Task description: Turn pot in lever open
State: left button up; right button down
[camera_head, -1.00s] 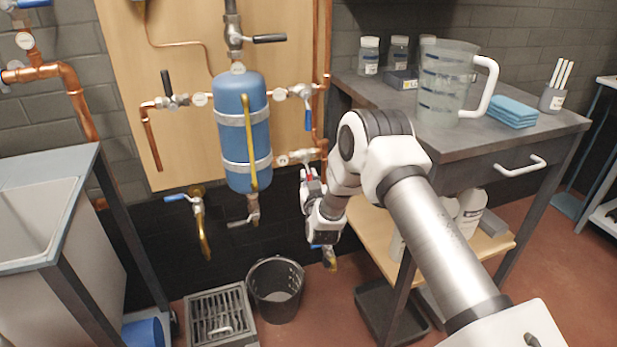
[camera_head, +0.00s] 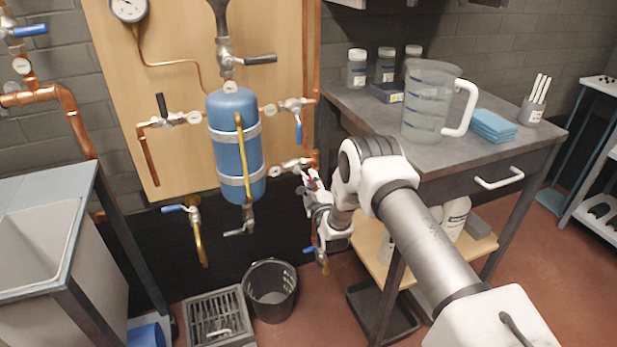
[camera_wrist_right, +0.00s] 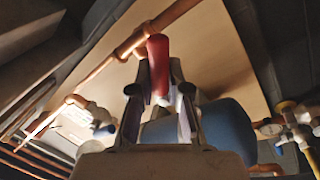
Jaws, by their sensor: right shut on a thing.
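The blue tank (camera_head: 222,151) hangs on a wooden panel, with copper pipes and valves around it. A lever with a red handle (camera_wrist_right: 158,62) sits at the valve on the lower right pipe (camera_head: 290,165) of the tank. My right gripper (camera_head: 305,180) is at that valve, right of the tank's lower part. In the right wrist view my right gripper (camera_wrist_right: 157,88) has its fingers on both sides of the red handle and is shut on it. In the head view the gripper hides most of this lever. My left gripper is not in view.
A grey table (camera_head: 450,155) with a clear jug (camera_head: 425,110) stands right of the tank, close to my right arm. A black bucket (camera_head: 270,300) and a floor drain (camera_head: 218,318) lie below. A blue-handled tap (camera_head: 190,212) hangs at lower left. A sink (camera_head: 40,235) is at left.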

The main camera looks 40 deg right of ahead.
jog(key=n+p, duration=0.1)
jog(key=r+n+p, duration=0.1)
jog(key=n, duration=0.1)
jog(key=r+n+y+p, duration=0.1)
jog(key=n, duration=0.1)
jog(key=shift+s+d+t, duration=0.1)
jog(key=shift+d+t, duration=0.3)
jog(key=shift+r+n+y+p, duration=0.25)
jog(key=shift+n+p, duration=0.35)
jog(key=shift+n, duration=0.35)
jog(key=shift+r+n+y+p, duration=0.1)
jog(key=shift+n+y+p, duration=0.15)
jog(key=shift+n+p, duration=0.55)
jog(key=shift+n, duration=0.35)
jog(key=c, duration=1.1)
grip_release()
jog(key=v, duration=1.2)
jog(key=shift+f, duration=0.1)
